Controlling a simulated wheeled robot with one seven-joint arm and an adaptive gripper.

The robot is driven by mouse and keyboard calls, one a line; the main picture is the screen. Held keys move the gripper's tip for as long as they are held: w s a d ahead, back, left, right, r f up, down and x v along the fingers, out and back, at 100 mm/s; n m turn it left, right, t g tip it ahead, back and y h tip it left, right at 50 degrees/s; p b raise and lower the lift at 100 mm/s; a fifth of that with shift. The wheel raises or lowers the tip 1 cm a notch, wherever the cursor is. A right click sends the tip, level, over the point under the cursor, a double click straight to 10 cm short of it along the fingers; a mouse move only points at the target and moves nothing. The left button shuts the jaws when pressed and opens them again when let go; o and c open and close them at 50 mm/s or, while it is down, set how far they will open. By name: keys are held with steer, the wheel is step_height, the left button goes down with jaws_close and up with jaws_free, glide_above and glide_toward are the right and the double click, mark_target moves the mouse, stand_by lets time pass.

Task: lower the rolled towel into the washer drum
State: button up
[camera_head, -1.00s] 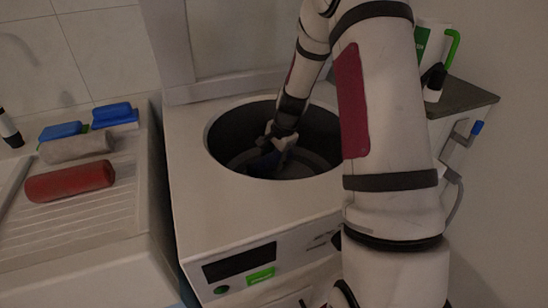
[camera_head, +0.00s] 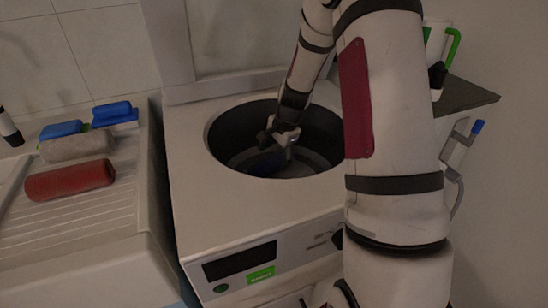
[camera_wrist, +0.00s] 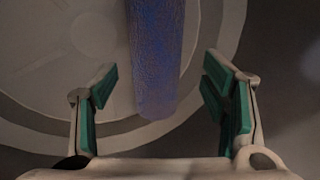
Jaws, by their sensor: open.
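A blue rolled towel (camera_head: 262,163) lies low in the dark round washer drum (camera_head: 226,135). In the wrist view, the blue towel (camera_wrist: 155,55) points toward me over the pale drum floor (camera_wrist: 60,50), its near end between the finger pads. My gripper (camera_head: 279,144) is inside the drum opening, above the towel. In the wrist view, my gripper (camera_wrist: 161,82) is open, with green pads on both sides of the towel and a gap at each side. The towel's far end is cut off by the wrist view's top edge.
The washer's white top (camera_head: 190,150) surrounds the opening, with its raised lid (camera_head: 240,45) behind. At left, a red roll (camera_head: 70,181) and a grey roll (camera_head: 77,147) lie on a ribbed drainboard (camera_head: 95,215), near blue items (camera_head: 115,112). A dark shelf (camera_head: 467,97) stands at right.

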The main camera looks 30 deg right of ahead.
steer(key=v, duration=1)
steer(key=s+a+r+n, duration=0.4)
steer(key=s+a+r, duration=0.2)
steer(key=a+r, duration=0.15)
steer(key=s+a+r+n, duration=0.1)
steer(key=s+a+n, duration=0.2)
steer(key=s, duration=0.3)
steer(key=s+a+r+n+g, duration=0.1)
steer(key=s+a+r+n, duration=0.1)
steer(key=s, duration=0.5)
steer(key=s+a+r+n+g, duration=0.1)
steer(key=s+a+r+n, duration=0.1)
steer(key=s+a, duration=0.3)
steer(key=shift+s+r+n, duration=0.15)
steer(key=shift+s+n, duration=0.65)
steer(key=shift+s, duration=0.05)
steer(key=s+f+n, duration=0.1)
steer(key=s+n, duration=0.3)
steer(key=s, duration=0.6)
step_height(320, 180, up, 19)
steer(key=t+p, duration=0.3)
steer(key=p, duration=1.5)
step_height(320, 180, down, 20)
steer(key=s+g+b, duration=0.1)
steer(key=g+b, duration=0.2)
steer(key=b, duration=1.5)
steer(key=shift+a+r+g+h, duration=0.2)
steer(key=shift+a+g+h, duration=0.1)
steer(key=shift+a+g, duration=0.1)
